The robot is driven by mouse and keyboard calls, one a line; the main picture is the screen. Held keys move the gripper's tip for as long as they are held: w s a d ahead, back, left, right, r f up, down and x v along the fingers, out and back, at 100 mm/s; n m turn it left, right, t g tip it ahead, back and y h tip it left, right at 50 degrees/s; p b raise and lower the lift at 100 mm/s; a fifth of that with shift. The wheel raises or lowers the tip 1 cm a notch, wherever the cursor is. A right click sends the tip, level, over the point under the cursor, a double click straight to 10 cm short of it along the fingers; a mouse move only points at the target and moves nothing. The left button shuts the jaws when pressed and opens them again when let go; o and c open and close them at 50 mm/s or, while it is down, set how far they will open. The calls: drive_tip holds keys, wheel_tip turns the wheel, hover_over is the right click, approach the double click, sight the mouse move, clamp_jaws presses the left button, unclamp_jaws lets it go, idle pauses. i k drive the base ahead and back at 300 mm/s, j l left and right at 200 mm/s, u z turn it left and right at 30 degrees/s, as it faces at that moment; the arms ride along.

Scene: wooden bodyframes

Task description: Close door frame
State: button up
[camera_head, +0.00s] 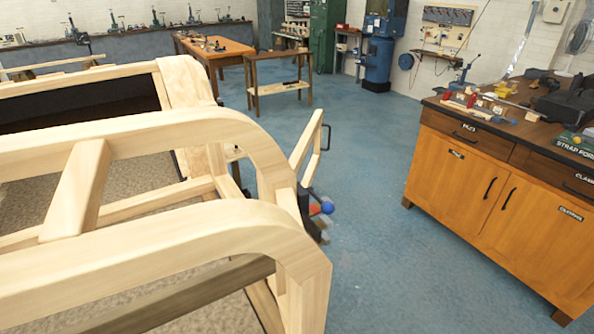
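The door frame (306,147) is a pale wooden piece with a black handle (327,137) near its top. It stands out at an angle from the right side of the large wooden body frame (215,130), so it looks open. Its lower part and hinge side are partly hidden behind the curved front beams. A small dark object with blue and red parts (327,208) shows by the lower end of the door frame; I cannot tell what it is. I cannot make out my gripper in this view.
An orange wooden cabinet (450,178) with tools on its dark top stands at the right. Wooden tables (277,85) and a blue machine (378,60) stand at the back. Blue floor (365,200) lies clear between the body frame and the cabinet.

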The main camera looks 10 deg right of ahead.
sight(314, 129)
drive_tip(key=l+u, duration=0.3)
drive_tip(key=l, duration=0.55)
drive_tip(key=i+l, duration=0.25)
drive_tip(key=i, duration=0.2)
drive_tip(key=i+l+z, duration=0.1)
drive_tip(key=i+l, duration=0.15)
drive_tip(key=i, duration=0.2)
